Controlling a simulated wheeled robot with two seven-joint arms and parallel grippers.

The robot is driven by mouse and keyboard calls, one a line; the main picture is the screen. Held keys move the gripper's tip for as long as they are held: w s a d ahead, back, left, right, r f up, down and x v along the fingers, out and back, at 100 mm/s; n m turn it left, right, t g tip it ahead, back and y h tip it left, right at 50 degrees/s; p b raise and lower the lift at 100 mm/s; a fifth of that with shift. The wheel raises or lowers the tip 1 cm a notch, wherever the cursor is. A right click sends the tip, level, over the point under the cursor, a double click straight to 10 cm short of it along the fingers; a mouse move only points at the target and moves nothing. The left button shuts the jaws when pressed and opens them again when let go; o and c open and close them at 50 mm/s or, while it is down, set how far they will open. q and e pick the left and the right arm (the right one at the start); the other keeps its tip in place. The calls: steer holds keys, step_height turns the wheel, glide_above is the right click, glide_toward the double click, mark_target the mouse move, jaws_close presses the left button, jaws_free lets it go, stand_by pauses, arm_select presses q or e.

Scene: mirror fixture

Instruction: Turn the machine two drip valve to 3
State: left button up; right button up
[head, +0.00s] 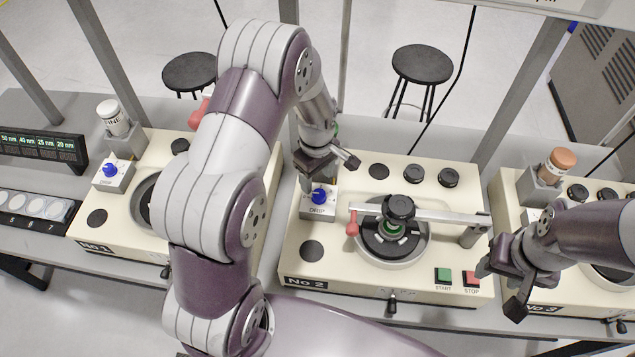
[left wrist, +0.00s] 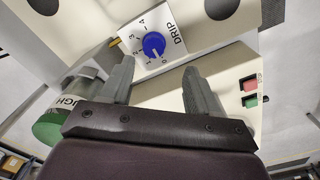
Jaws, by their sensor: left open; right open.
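Machine No 2 (head: 300,262) is the middle cream unit. Its drip valve is a blue knob (head: 319,194) on a small white block at the unit's back left. In the left wrist view the blue knob (left wrist: 153,44) sits on a dial plate marked 0 to 4; its pointer is too small to read surely. My left gripper (head: 330,170) is open and empty, just above and behind the knob. In the left wrist view the left gripper's fingers (left wrist: 158,85) point towards the knob, apart from it. My right gripper (head: 502,285) is open over the right front of No 2.
A green-capped bottle (left wrist: 58,128) stands beside the dial plate. Green start (head: 443,275) and red stop (head: 471,279) buttons are at the front right. Machines No 1 (head: 84,232) and No 3 (head: 508,200) flank it.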

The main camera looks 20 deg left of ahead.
mark_target(319, 193)
arm_select(q)
steer(key=f, duration=0.3)
steer(key=w+f+p, duration=0.1)
steer(key=f, duration=0.3)
steer(key=shift+w+f+p, duration=0.1)
steer(key=shift+w+p, duration=0.1)
steer(key=shift+p, duration=0.1)
steer(key=shift+s+f, duration=0.25)
steer(key=shift+s, duration=0.05)
steer(key=shift+w+d, duration=0.1)
steer(key=shift+w+f, duration=0.1)
steer(key=c, duration=1)
arm_select(e)
steer(key=shift+w+r, duration=0.6)
steer(key=shift+r, duration=0.35)
